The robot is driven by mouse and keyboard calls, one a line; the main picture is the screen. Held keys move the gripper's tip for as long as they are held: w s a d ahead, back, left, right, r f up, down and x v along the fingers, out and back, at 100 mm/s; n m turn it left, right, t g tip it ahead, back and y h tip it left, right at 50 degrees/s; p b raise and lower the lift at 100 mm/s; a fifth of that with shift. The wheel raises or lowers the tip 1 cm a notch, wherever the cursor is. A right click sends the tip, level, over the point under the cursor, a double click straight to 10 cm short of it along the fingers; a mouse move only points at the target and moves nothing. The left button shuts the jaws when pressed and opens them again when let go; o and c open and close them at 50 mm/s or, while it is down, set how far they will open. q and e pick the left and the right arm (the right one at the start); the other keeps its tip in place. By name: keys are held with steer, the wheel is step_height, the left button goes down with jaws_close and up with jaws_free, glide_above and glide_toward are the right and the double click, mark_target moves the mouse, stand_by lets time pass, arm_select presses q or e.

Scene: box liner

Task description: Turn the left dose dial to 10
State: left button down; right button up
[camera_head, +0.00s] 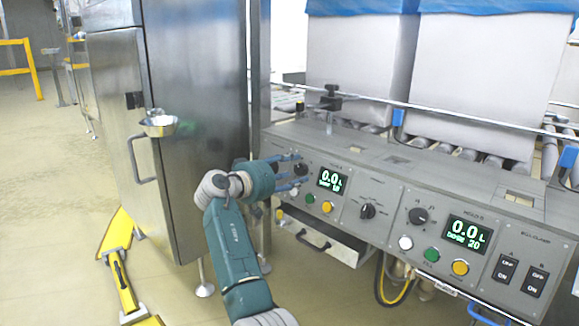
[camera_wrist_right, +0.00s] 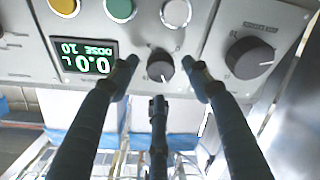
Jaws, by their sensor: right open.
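The left dose dial (camera_head: 300,169) is a small dark knob left of the left display (camera_head: 331,180) on the grey panel. That display shows 0.0 L, and its small dose line appears to read 10. My right gripper (camera_head: 291,170) is at this dial, open. In the right wrist view the dial (camera_wrist_right: 160,66) lies between the spread fingertips (camera_wrist_right: 164,66), with a visible gap on both sides; the third finger is below it. The picture is upside down there, and the display (camera_wrist_right: 82,58) is beside the dial. My left gripper is not in view.
A second dose dial (camera_head: 418,216) and a display (camera_head: 468,233) reading 0.0 L, dose 20, are further right. A selector knob (camera_head: 367,211) sits between the stations. Coloured buttons (camera_head: 432,254) line the panel. A steel cabinet (camera_head: 200,110) stands close on the left.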

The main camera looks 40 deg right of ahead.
steer(key=v, duration=1.1)
steer(key=shift+w+d, duration=0.1)
steer(key=shift+d, duration=0.05)
